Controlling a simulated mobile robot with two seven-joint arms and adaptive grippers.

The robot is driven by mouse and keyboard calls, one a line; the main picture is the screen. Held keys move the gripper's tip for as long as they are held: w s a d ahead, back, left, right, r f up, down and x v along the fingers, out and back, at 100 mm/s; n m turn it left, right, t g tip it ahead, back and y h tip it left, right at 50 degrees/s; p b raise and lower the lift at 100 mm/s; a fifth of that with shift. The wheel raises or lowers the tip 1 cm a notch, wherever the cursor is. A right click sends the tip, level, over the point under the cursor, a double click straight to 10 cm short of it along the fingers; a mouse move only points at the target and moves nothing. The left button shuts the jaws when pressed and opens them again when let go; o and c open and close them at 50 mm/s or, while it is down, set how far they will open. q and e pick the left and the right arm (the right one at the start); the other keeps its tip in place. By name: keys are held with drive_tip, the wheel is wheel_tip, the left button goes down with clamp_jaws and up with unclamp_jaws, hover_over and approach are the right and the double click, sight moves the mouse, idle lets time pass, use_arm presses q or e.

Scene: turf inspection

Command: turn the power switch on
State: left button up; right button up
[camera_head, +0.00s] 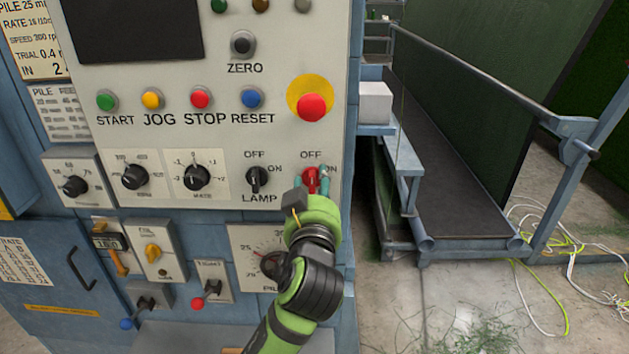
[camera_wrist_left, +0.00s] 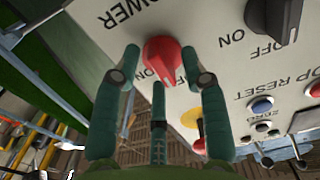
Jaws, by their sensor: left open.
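The red power switch (camera_head: 311,181) is a rotary knob on the light control panel, below an OFF label and left of a partly hidden ON label. It also shows in the left wrist view (camera_wrist_left: 162,58), with POWER printed beside it. Its pointer appears turned toward OFF. My left gripper (camera_head: 313,179) is open, its green fingers on either side of the knob. In the left wrist view the gripper (camera_wrist_left: 160,55) straddles the knob; contact cannot be told. My right gripper is not in view.
The black lamp switch (camera_head: 257,181) is just left of the power switch. The red emergency stop (camera_head: 312,107) sits above it on a yellow disc. Several coloured buttons and dials fill the panel. A railed walkway (camera_head: 440,150) and loose cables lie to the right.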

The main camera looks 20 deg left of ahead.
use_arm(q)
drive_tip(key=shift+w, duration=0.1)
clamp_jaws()
drive_tip(key=shift+m, duration=0.3)
drive_tip(key=m+p, duration=0.4)
drive_tip(key=m, duration=0.1)
drive_tip(key=m+p, duration=0.4)
drive_tip(key=m, duration=0.1)
drive_tip(key=shift+m, duration=0.3)
drive_tip(key=m+p, duration=0.1)
drive_tip(key=m, duration=0.2)
drive_tip(key=shift+a+f+m+p, duration=0.1)
drive_tip(key=shift+f+m+p, duration=0.1)
drive_tip(key=shift+m+p, duration=0.15)
drive_tip(key=shift+f+m, duration=0.1)
drive_tip(key=shift+m, duration=1.35)
